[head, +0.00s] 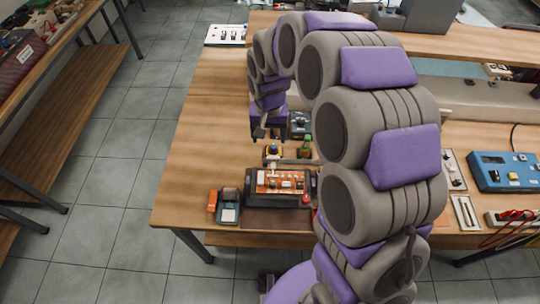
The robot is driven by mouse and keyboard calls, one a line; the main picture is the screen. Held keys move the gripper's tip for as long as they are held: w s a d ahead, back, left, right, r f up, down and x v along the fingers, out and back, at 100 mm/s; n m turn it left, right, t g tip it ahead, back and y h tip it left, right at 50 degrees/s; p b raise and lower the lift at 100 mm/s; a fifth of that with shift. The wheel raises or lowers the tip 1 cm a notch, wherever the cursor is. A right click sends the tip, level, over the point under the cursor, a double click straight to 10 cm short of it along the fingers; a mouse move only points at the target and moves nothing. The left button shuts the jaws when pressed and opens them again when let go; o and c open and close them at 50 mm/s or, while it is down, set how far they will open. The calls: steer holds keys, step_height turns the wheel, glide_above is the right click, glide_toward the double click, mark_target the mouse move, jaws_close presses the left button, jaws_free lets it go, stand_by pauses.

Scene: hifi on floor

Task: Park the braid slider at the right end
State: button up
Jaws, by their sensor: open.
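My gripper (266,130) hangs from the purple and grey arm above the left part of the wooden workbench, fingers pointing down. It is open, with nothing visible between its fingers. An orange panel (281,182) with small controls, set in a dark case, lies on the bench just below and nearer than the gripper. A pale knob (272,168) stands at its back edge. I cannot tell which control is the braid slider; the details are too small. My arm hides the area to the right of the panel.
A small device with a light screen (229,206) stands left of the panel. Small boxes (300,124) stand behind it. A blue box (505,172) and red cables (515,222) lie at the right. The bench's left side (205,130) is clear.

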mark_target(274, 157)
steer(key=d+f, duration=0.1)
steer(key=f, duration=0.1)
steer(key=f+b, duration=0.1)
steer(key=f, duration=0.2)
steer(key=d+f, duration=0.1)
steer(key=f, duration=0.2)
steer(key=shift+s+d, duration=0.1)
steer(key=shift+d, duration=0.25)
steer(key=shift+a+f+b, duration=0.15)
steer(key=shift+a+f, duration=0.2)
steer(key=shift+f, duration=0.2)
steer(key=shift+a+f+b, duration=0.15)
steer(key=shift+a+f, duration=0.15)
steer(key=shift+f, duration=0.25)
steer(key=shift+a+f, duration=0.2)
steer(key=shift+a, duration=0.3)
steer(key=shift+d, duration=0.35)
steer(key=shift+d+r, duration=0.15)
steer(key=shift+d, duration=0.4)
steer(key=c, duration=0.6)
steer(key=shift+a, duration=0.45)
steer(key=c, duration=0.3)
steer(key=shift+d, duration=0.15)
jaws_close()
